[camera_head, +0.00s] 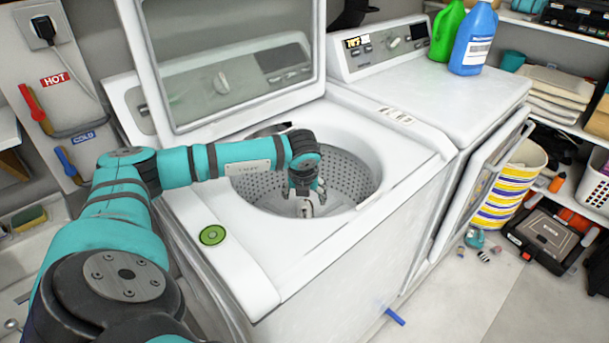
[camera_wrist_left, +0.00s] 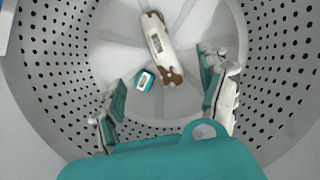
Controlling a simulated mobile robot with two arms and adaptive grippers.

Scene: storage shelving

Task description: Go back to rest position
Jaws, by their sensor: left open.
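My left gripper (camera_head: 304,187) hangs over the open drum of the top-load washer (camera_head: 205,240) in the head view, pointing down into it. In the left wrist view its two fingers (camera_wrist_left: 165,105) are spread apart with nothing between them. At the bottom of the drum (camera_wrist_left: 110,55) lie a white and brown item (camera_wrist_left: 158,42) and a small teal and white item (camera_wrist_left: 144,79), both apart from the fingers. My left arm reaches in from the left across the washer's top. My right gripper is not in view.
The washer's lid (camera_head: 235,65) stands raised behind my forearm. A dryer (camera_head: 430,85) with its door (camera_head: 485,185) open is at the right. Blue (camera_head: 474,40) and green (camera_head: 445,32) bottles stand on it. A green round object (camera_head: 213,235) lies on the washer's front left corner.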

